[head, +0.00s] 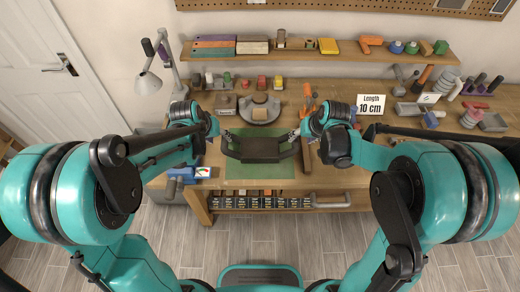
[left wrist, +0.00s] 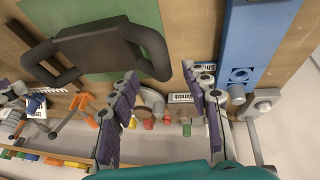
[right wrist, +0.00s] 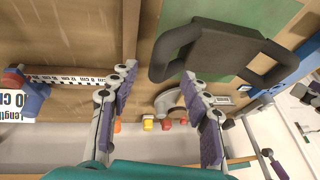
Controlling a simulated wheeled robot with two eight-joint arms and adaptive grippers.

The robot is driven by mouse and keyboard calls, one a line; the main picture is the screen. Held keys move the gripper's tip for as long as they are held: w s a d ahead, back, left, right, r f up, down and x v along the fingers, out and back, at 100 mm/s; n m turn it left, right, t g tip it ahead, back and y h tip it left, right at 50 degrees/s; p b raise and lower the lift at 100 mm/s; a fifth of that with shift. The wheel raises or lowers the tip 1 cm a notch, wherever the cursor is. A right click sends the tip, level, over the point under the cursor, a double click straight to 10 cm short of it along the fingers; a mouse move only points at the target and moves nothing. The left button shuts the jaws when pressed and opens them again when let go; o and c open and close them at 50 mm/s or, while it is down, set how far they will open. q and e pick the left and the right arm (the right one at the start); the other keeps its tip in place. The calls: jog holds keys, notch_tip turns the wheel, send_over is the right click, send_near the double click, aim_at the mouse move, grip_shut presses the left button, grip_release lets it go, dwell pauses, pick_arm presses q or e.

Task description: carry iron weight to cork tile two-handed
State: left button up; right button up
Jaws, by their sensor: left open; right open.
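The iron weight (head: 260,149) is a dark block with a bar handle at each side, over a green mat (head: 240,184) on the bench. It also shows in the left wrist view (left wrist: 95,50) and the right wrist view (right wrist: 225,50). My left gripper (head: 226,137) is open at the weight's left handle, which shows just beyond the fingertips in its wrist view. My right gripper (head: 296,135) is open at the right handle, likewise just beyond its fingertips. Neither is closed on a handle. I cannot pick out the cork tile.
A grey horseshoe-shaped piece (head: 260,110) lies behind the weight. A "Length 10 cm" sign (head: 371,104) stands at right among tools. A shelf (head: 300,51) with blocks runs above the back.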

aim_at(224, 142)
pick_arm(q)
jog(key=shift+x, duration=3.9)
pick_arm(e)
jog(key=shift+x, duration=3.9)
pick_arm(q)
grip_shut()
pick_arm(e)
grip_shut()
pick_arm(q)
jog(key=shift+r, duration=0.1)
